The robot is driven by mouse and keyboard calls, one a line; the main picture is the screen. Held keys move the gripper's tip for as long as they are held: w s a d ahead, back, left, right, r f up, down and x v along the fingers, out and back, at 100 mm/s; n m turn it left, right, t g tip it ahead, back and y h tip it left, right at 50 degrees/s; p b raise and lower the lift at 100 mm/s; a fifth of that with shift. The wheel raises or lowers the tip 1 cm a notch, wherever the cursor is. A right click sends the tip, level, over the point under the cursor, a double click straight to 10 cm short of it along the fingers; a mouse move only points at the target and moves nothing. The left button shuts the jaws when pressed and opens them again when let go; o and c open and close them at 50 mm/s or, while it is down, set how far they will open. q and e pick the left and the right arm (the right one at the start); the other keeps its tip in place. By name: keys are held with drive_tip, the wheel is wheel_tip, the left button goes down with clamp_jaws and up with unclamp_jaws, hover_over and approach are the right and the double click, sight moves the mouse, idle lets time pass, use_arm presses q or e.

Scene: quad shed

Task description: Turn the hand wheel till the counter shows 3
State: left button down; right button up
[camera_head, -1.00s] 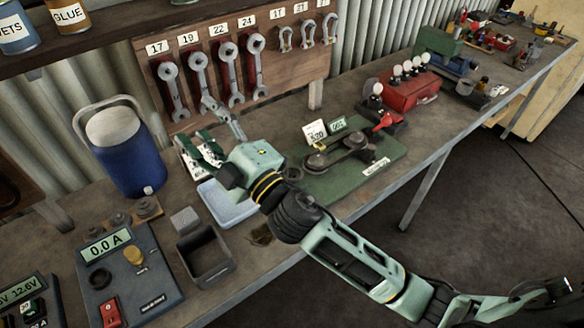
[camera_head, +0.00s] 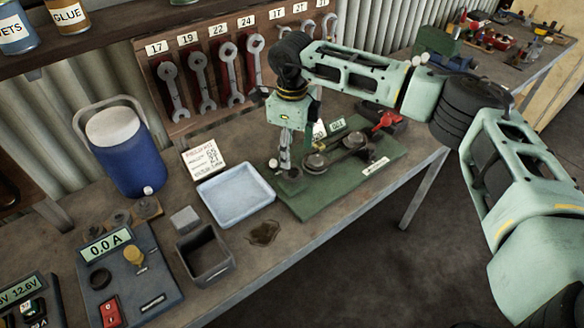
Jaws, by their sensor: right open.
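The drive rig stands on a green board (camera_head: 330,198), with dark round pulleys (camera_head: 316,163) joined by a belt. A dark round part, seemingly the hand wheel (camera_head: 291,177), is at the board's left end, partly hidden by my right gripper. My right gripper (camera_head: 284,166) points down just over it, open; I cannot tell whether it touches. A small pale knob shows at the gripper's left side. The small green counter (camera_head: 338,124) stands behind the pulleys; its digits look like 001 but are tiny. My left gripper is not in view.
A blue tray (camera_head: 236,192) and a white note card (camera_head: 204,157) lie left of the board. A dark open box (camera_head: 205,257), a meter panel (camera_head: 125,275) and a blue cooler (camera_head: 127,152) stand farther left. Wrenches (camera_head: 202,82) hang behind. A red-handled part (camera_head: 388,121) is at the right.

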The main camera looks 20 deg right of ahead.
sight(292, 173)
wheel_tip(292, 173, down, 7)
drive_tip(key=p, duration=0.3)
drive_tip(key=shift+r, duration=0.1)
drive_tip(key=shift+f, duration=0.45)
drive_tip(key=shift+c, duration=0.5)
